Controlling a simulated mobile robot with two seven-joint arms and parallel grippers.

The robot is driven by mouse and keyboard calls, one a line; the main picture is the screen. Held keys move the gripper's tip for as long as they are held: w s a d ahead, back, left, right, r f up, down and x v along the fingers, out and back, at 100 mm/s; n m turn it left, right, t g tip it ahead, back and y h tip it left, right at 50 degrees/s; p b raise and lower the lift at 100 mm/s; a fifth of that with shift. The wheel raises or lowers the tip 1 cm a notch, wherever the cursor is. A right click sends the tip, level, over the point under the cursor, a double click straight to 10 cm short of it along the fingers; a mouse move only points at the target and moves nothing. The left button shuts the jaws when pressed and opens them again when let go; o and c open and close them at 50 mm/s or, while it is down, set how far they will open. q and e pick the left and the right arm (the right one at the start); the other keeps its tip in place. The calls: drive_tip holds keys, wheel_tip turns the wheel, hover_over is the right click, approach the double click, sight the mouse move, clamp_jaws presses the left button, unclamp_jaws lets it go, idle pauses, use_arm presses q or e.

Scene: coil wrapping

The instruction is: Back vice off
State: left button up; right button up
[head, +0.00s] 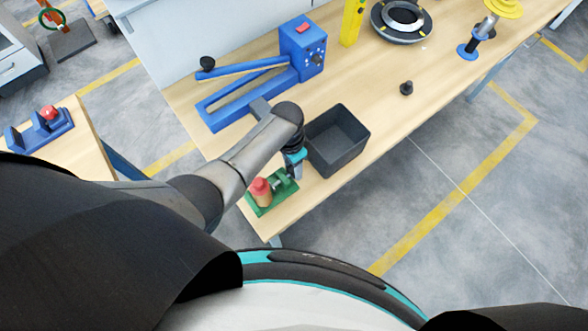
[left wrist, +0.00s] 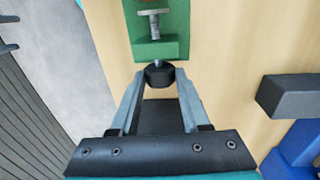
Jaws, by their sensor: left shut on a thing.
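The green vice (head: 283,197) stands at the near corner of the wooden bench. A tan piece with a red top (head: 261,188) sits at its left side. In the left wrist view the vice's green block (left wrist: 170,46) shows at the top, with a grey screw and pad (left wrist: 155,25) beyond it and a black knob (left wrist: 159,75) on the near side. My left gripper (head: 294,168) is at the vice's right end. In the left wrist view its fingers (left wrist: 158,88) are shut on the black knob. My right gripper is not in view.
A dark open bin (head: 338,152) stands close to the right of my left gripper. A blue lever machine (head: 302,58) is behind. A small black knob-like part (head: 407,88) and a black ring (head: 401,18) lie farther along the bench. A side table (head: 85,150) is at left.

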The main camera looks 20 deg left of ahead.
use_arm(q)
drive_tip(key=shift+s, duration=0.1)
drive_tip(key=shift+s+d+t+y, duration=0.1)
drive_tip(key=shift+t+y, duration=0.4)
drive_tip(key=shift+y, duration=0.1)
drive_tip(key=o, duration=0.8)
drive_tip(key=shift+w+g+h, duration=0.2)
drive_tip(key=shift+g+h, duration=0.3)
drive_tip(key=shift+h, duration=0.1)
drive_tip(key=shift+w+a+f+g+h+b, duration=0.1)
drive_tip(key=shift+a+g+h+b, duration=0.15)
drive_tip(key=shift+g+h+b, duration=0.2)
